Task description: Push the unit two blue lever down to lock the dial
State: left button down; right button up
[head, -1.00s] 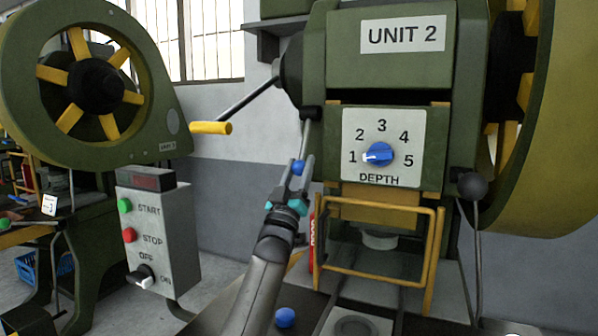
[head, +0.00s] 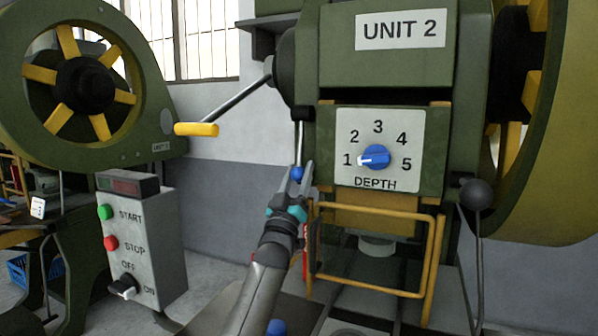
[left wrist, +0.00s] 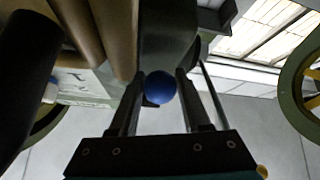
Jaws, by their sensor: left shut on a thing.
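The unit two press carries a white dial plate with a blue depth dial (head: 375,157), its white pointer toward 1. Left of the plate, a thin metal lever (head: 299,142) hangs nearly straight down and ends in a blue ball knob (head: 297,173). My left gripper (head: 300,181) is shut on this knob from below. In the left wrist view the blue knob (left wrist: 160,87) sits between the two fingers (left wrist: 158,100). My right gripper is not in view.
A crank with a yellow handle (head: 196,129) sticks out to the left above my arm. A yellow guard frame (head: 314,262) stands right of the gripper. A grey control box (head: 140,235) is at left. Another blue ball (head: 277,327) shows at the bottom edge.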

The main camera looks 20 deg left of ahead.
pick_arm(q)
jog(key=shift+w+a+f, duration=0.1)
jog(key=shift+f, duration=0.05)
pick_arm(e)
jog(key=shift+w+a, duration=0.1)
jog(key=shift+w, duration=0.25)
pick_arm(q)
jog(key=shift+c, duration=1.9)
grip_release()
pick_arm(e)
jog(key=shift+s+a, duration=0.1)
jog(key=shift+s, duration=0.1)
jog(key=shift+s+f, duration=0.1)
